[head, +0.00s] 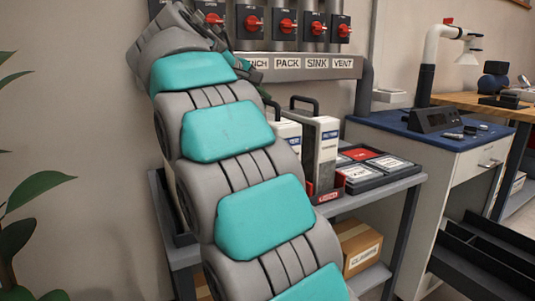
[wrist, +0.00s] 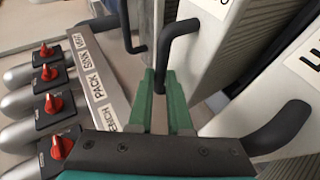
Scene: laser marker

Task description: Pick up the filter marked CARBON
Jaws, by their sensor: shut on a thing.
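In the wrist view, my gripper (wrist: 161,84) has its green fingers shut on the dark bent handle (wrist: 168,45) of a pale filter (wrist: 205,55). A white label (wrist: 214,7) on that filter is cut off at the top edge, and I cannot read whether it says CARBON. Another pale filter (wrist: 297,115) with a dark handle (wrist: 280,130) stands to the right, its label partly cut off. In the head view, two filters show on the shelf, a front one (head: 322,140) and one behind it (head: 289,131). My arm hides anything further left.
A grey duct (head: 310,68) with labelled outlets and red-knobbed switches (head: 287,26) runs along the wall above. A black tray (head: 378,180) with cards lies right of the filters on the grey cart. A blue-topped bench (head: 420,133) stands at the right, a plant (head: 25,210) at the left.

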